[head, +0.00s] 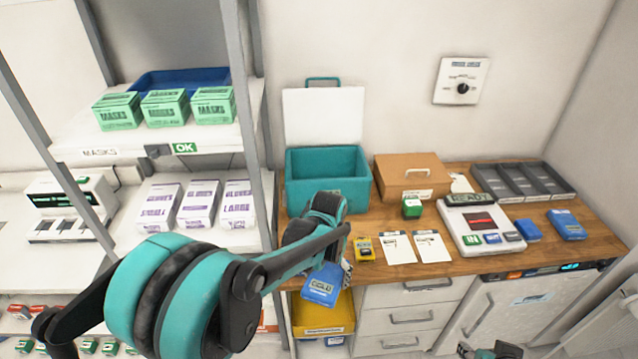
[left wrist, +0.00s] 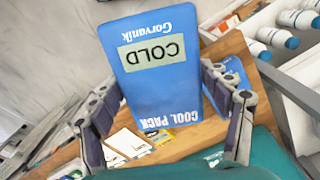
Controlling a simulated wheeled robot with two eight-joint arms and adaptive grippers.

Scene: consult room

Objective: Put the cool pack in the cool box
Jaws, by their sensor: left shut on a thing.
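The blue cool pack (head: 322,286), labelled COLD, is held in my left gripper (head: 340,262) in front of the counter's front edge. In the left wrist view the cool pack (left wrist: 155,65) stands between the two dark fingers, with its label facing the camera. The teal cool box (head: 328,198) stands on the counter's left end, behind my left gripper, with its white lid (head: 322,116) raised against the wall. My left arm hides part of the box's front. My right gripper (head: 490,350) is only partly in view at the bottom edge; its fingers are not clear.
A green block, a yellow device (head: 363,248), white cards, a console (head: 478,222) and more blue packs (head: 567,224) lie on the counter. A shelf post rises to the left. A yellow bin (head: 325,318) is below.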

